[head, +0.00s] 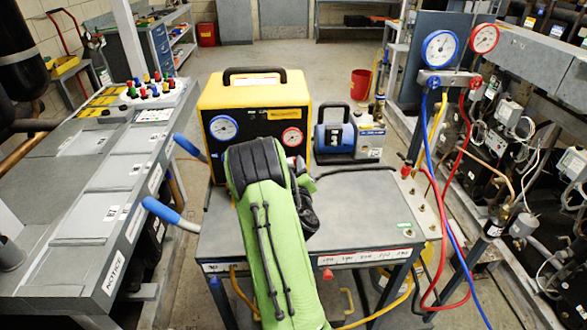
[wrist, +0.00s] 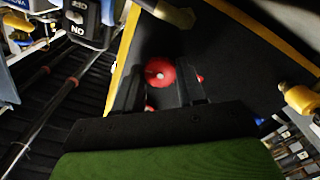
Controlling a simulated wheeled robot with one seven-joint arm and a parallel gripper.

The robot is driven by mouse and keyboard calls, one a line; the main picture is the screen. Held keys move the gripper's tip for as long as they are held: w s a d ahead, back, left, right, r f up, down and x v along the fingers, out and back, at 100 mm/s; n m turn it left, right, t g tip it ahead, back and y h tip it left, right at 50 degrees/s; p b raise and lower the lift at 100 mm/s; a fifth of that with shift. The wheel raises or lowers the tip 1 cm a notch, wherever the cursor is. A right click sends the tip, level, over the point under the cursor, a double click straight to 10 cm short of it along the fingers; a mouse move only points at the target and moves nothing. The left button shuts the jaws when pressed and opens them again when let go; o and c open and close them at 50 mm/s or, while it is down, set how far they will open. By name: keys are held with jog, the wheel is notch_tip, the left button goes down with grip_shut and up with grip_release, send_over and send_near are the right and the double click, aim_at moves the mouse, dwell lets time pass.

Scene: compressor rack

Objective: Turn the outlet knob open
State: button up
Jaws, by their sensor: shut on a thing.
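Which way the knob is turned cannot be told. In the head view the machine (head: 255,95) stands on the grey cart with a blue gauge (head: 223,128) and a red gauge (head: 292,137) on its front. My green and black arm hides the lower front there, and the knob is not clearly visible.
A blue vacuum pump (head: 342,135) stands right of the machine on the grey cart (head: 365,205). Blue and red hoses (head: 452,225) hang from the gauge manifold at right. A grey bench (head: 85,200) with blue handles nearby is at left. A brass fitting (wrist: 300,100) sticks out near my gripper.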

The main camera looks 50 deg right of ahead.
jog(key=shift+n, duration=0.3)
jog(key=n, duration=0.3)
jog(key=shift+n, duration=0.4)
jog(key=n, duration=0.3)
jog(key=shift+n, duration=0.3)
jog(key=n, duration=0.4)
jog(key=shift+n, duration=0.3)
jog(key=shift+n+b, duration=0.35)
jog(key=shift+n, duration=1.35)
jog(key=o, duration=1.1)
jog(key=shift+r, duration=0.1)
jog(key=shift+c, duration=0.2)
